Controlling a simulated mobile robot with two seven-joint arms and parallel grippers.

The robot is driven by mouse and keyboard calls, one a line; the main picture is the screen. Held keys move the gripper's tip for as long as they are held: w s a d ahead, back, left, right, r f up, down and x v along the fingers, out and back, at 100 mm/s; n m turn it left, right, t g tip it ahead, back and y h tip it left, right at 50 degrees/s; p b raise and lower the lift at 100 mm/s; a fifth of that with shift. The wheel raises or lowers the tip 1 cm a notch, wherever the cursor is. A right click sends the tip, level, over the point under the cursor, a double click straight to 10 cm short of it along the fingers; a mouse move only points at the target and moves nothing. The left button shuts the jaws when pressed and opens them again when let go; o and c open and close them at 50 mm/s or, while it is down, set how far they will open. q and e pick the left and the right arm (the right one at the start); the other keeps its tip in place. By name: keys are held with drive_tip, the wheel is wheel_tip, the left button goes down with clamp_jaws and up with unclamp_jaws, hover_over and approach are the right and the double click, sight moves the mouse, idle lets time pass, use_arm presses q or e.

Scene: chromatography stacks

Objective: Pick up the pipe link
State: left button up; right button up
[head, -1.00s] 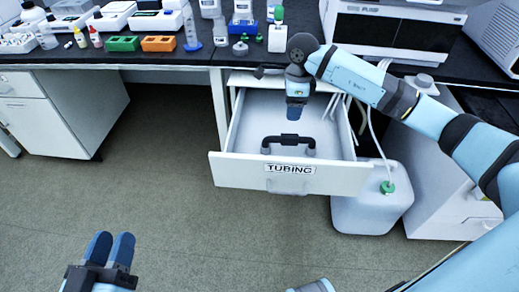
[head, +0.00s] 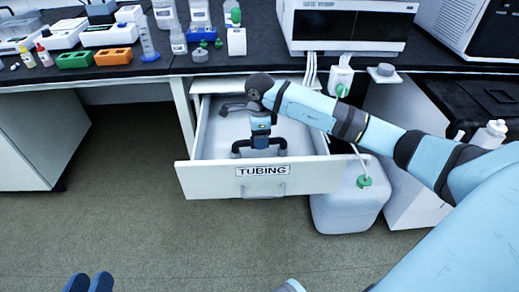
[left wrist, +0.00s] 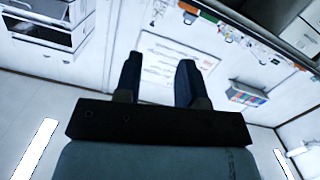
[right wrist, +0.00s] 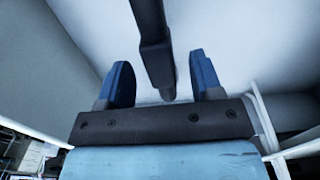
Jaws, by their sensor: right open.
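The pipe link (head: 281,145), a black U-shaped tube with grey ends, lies in the open drawer marked TUBING (head: 214,174). My right gripper (head: 260,146) points down inside the drawer, over the middle of the link and hiding part of it. In the right wrist view the link's dark bar (right wrist: 152,45) runs between the two open blue fingers, with a gap showing on both sides. My left gripper (head: 89,283) is at the bottom left of the head view, far from the drawer. In the left wrist view its fingers (left wrist: 158,78) are apart and empty.
The black bench top (head: 210,64) overhangs the back of the drawer. A white jug with a green cap (head: 350,205) stands on the floor at the drawer's right. An orange rack (head: 112,56) and a green rack (head: 74,60) are on the bench. Floor before the drawer is clear.

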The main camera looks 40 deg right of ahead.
wheel_tip(320, 180, down, 2)
drive_tip(key=shift+f, duration=0.1)
clamp_jaws()
drive_tip(key=shift+r, duration=0.25)
